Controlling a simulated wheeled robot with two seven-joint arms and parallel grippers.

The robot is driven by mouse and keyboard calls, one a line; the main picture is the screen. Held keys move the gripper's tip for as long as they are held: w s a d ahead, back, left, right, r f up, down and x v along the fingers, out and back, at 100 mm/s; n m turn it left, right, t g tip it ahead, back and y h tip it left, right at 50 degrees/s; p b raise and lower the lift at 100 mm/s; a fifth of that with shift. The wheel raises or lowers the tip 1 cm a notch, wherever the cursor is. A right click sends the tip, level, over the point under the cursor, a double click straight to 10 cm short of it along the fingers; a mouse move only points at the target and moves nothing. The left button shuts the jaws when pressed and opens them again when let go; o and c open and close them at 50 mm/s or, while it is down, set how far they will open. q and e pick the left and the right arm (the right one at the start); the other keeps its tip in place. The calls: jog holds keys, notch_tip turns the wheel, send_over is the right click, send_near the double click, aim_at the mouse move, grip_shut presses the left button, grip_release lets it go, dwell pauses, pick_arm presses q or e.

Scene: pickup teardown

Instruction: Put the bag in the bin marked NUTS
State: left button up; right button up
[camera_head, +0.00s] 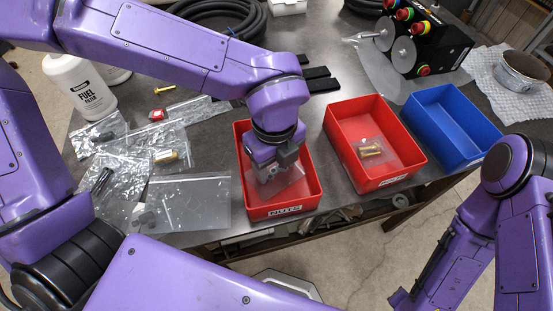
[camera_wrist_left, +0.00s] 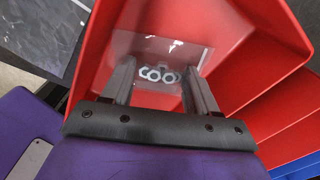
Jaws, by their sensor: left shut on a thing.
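The red bin marked NUTS (camera_head: 272,211) stands at the front of the table, its label facing me. My left gripper (camera_head: 274,176) points down inside the bin's opening. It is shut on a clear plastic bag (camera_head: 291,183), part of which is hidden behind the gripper. In the left wrist view the bag (camera_wrist_left: 160,46) shows several silver nuts between the two fingers (camera_wrist_left: 160,84), with the red bin walls (camera_wrist_left: 240,65) around it. I cannot tell whether the bag touches the bin floor. My right arm is at the right; its gripper is out of view.
A second red bin (camera_head: 345,117) holds a bag with brass-coloured parts (camera_head: 370,149). A blue bin (camera_head: 440,105) stands right of it. Several clear bags (camera_head: 190,195) lie at the left near a white bottle (camera_head: 78,88). A black control box (camera_head: 425,45) is at the back right.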

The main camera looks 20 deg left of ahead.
aim_at(276, 165)
pick_arm(q)
jog(key=shift+w+f, duration=0.25)
jog(key=shift+w, duration=0.35)
jog(key=shift+s, duration=0.6)
jog(key=o, duration=0.9)
jog(key=shift+o, duration=1.2)
jog(key=shift+w+d, duration=0.1)
jog(key=shift+w, duration=0.15)
jog(key=shift+s, duration=0.15)
notch_tip(276, 165, up, 12)
jog(key=shift+r, duration=0.25)
